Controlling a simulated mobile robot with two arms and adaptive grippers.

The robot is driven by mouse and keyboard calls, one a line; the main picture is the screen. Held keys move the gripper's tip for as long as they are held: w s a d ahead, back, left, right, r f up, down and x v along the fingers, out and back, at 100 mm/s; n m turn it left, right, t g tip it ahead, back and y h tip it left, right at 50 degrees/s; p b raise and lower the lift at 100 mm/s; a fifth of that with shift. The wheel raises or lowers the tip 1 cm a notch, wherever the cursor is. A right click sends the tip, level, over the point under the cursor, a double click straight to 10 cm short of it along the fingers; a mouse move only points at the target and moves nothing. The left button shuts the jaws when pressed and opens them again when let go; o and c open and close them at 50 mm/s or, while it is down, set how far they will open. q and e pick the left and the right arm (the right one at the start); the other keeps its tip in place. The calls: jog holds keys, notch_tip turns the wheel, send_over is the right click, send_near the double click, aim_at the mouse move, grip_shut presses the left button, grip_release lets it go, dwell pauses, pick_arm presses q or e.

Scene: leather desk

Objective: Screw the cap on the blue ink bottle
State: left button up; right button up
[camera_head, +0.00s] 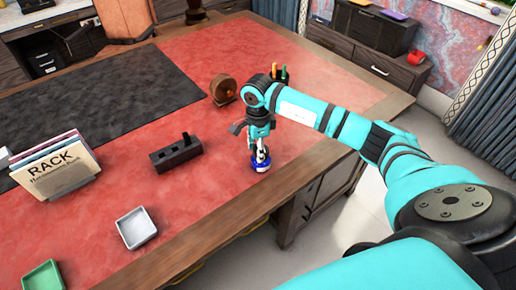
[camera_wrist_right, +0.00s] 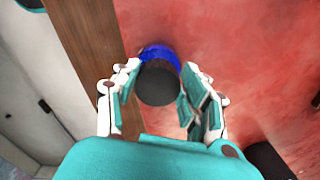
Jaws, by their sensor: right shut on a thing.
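The blue ink bottle (camera_head: 260,168) stands on the red leather desk near its right edge. My right gripper (camera_head: 261,152) points down right over it. In the right wrist view the round black cap (camera_wrist_right: 158,86) sits between the two fingers of the gripper (camera_wrist_right: 155,88), which are shut on it. The blue bottle (camera_wrist_right: 160,52) shows just beyond and below the cap, partly hidden by it. I cannot tell whether the cap touches the bottle's neck. My left gripper is not in view.
A black block with slots (camera_head: 175,154) lies left of the bottle. A brown round object (camera_head: 223,89) and a pen holder (camera_head: 280,74) stand behind. A white tray (camera_head: 136,228), a green tray (camera_head: 43,276) and a book rack (camera_head: 55,172) are further left. The desk's wooden edge (camera_head: 310,166) is close right.

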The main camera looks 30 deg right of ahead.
jog(key=shift+f, duration=0.1)
dwell(0.3)
jog(key=m, duration=0.4)
jog(key=shift+w+d+m+p, duration=0.1)
jog(key=shift+m+p, duration=0.4)
jog(key=shift+m, duration=1.5)
